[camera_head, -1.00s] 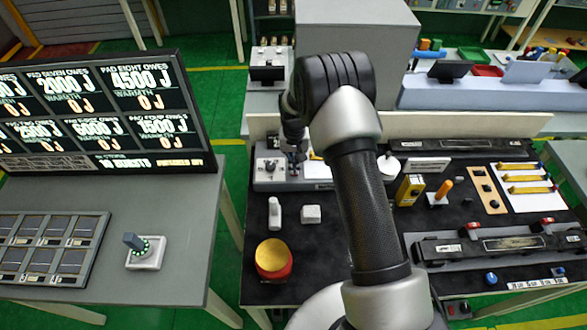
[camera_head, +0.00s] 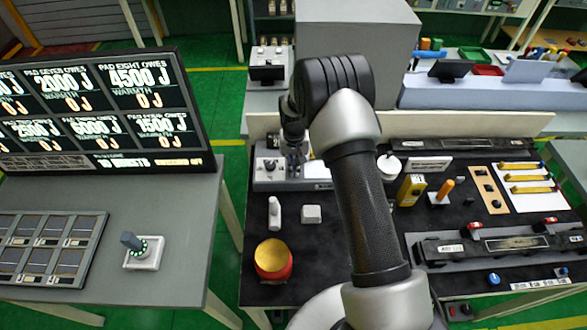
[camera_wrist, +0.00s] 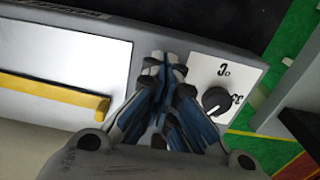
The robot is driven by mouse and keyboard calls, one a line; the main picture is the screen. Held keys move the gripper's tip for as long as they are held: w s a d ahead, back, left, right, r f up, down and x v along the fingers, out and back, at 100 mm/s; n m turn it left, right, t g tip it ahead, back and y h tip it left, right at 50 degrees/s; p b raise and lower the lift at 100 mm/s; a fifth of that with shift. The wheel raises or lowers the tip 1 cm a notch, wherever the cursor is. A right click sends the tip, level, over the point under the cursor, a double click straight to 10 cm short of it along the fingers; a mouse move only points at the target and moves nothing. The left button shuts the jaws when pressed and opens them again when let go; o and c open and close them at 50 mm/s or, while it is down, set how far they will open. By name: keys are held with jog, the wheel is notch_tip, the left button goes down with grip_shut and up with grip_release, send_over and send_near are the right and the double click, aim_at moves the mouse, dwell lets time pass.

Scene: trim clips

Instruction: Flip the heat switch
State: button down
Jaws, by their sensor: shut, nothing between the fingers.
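My gripper (camera_head: 294,168) points down over a grey box (camera_head: 262,184) at the back left of the black bench. In the wrist view my gripper (camera_wrist: 165,62) is shut and empty, its fingertips over the box (camera_wrist: 190,45) between two white plates. The right plate (camera_wrist: 226,74) carries a round black knob (camera_wrist: 215,100) with dark markings, just right of the fingers. The left plate (camera_wrist: 60,50) is larger, with a yellow bar (camera_wrist: 55,92) along its lower edge. No label that I can read marks the heat switch. Whatever lies directly under the fingertips is hidden; I cannot tell whether they touch it.
A yellow-topped red button (camera_head: 273,258), a white upright piece (camera_head: 274,213) and a small white block (camera_head: 311,214) stand in front of the box. A large grey cabinet (camera_head: 355,45) rises behind. A screen (camera_head: 110,110) stands on the left table.

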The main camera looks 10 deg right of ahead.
jog(key=shift+f+b, duration=0.3)
jog(key=shift+f, duration=0.1)
jog(key=shift+r, duration=0.15)
jog(key=shift+r+p, duration=1.75)
jog(key=shift+r, duration=1.65)
